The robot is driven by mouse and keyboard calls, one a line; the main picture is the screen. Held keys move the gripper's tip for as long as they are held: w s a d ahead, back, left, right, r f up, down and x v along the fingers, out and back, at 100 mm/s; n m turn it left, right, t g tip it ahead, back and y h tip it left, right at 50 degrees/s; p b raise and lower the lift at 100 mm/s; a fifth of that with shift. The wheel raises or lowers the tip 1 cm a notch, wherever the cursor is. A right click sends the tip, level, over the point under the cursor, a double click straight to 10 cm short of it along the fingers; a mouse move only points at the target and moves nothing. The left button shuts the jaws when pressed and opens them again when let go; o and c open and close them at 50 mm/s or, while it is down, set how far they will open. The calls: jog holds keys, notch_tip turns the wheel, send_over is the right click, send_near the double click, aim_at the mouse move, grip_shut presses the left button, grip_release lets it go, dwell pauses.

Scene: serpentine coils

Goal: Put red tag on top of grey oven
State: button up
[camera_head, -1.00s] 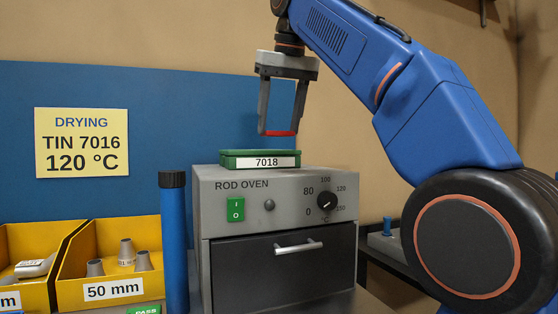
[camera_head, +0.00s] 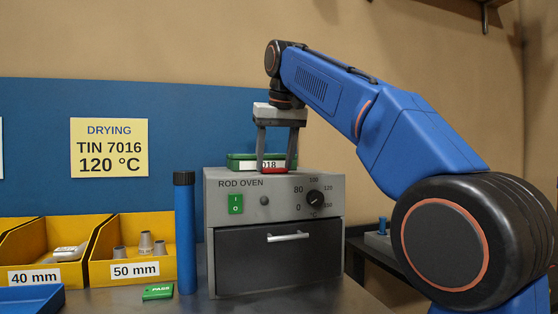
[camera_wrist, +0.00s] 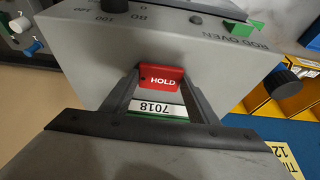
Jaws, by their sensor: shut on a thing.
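The red tag (camera_wrist: 161,78), marked HOLD, is between the fingertips of my gripper (camera_wrist: 160,85) in the wrist view. My gripper (camera_head: 276,168) is shut on it, pointing down at the front part of the oven's top. In the head view the tag (camera_head: 273,170) shows as a thin red strip low between the fingers, at about the level of the oven top; I cannot tell whether it touches. The grey oven (camera_head: 222,208), labelled ROD OVEN, stands on the bench. A green tin (camera_head: 240,161) labelled 7018 lies on the oven top just behind the fingers, partly hidden by them.
A tall blue tube with a black cap (camera_head: 185,235) stands left of the oven. A green PASS tag (camera_head: 157,292) lies on the bench. Yellow bins (camera_head: 105,272) marked 40 mm and 50 mm stand at the left. A blue tray edge (camera_head: 30,299) shows in front.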

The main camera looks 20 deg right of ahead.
jog(key=o, duration=1.1)
jog(key=shift+f, duration=0.1)
jog(key=v, duration=0.7)
jog(key=shift+s+r, duration=0.15)
jog(key=shift+r, duration=0.2)
jog(key=shift+s, duration=0.1)
